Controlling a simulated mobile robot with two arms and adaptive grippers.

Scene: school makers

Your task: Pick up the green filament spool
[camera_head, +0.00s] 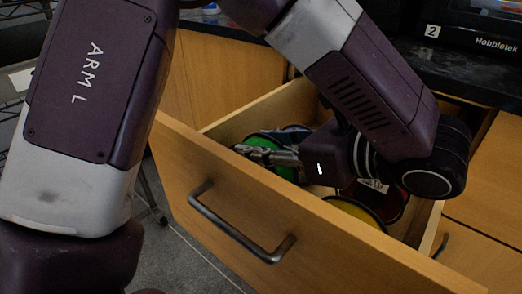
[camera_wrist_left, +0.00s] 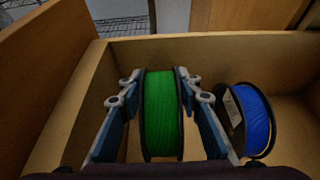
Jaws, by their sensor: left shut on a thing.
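The green filament spool (camera_head: 262,142) is inside the open wooden drawer, near its left end in the head view. In the left wrist view the green spool (camera_wrist_left: 162,113) stands on edge between the two fingers. My left gripper (camera_head: 290,156) reaches down into the drawer and is shut on the green spool. In the left wrist view the left gripper (camera_wrist_left: 158,92) has one finger on each side of the spool. Part of the spool is hidden behind the gripper in the head view. My right gripper is not in view.
A blue spool (camera_wrist_left: 253,118) stands just right of the green one in the wrist view. A yellow spool (camera_head: 356,211) and a red spool (camera_head: 388,203) lie further right in the drawer. The drawer front (camera_head: 330,262) has a metal handle (camera_head: 238,225). A dark counter (camera_head: 478,75) stands behind.

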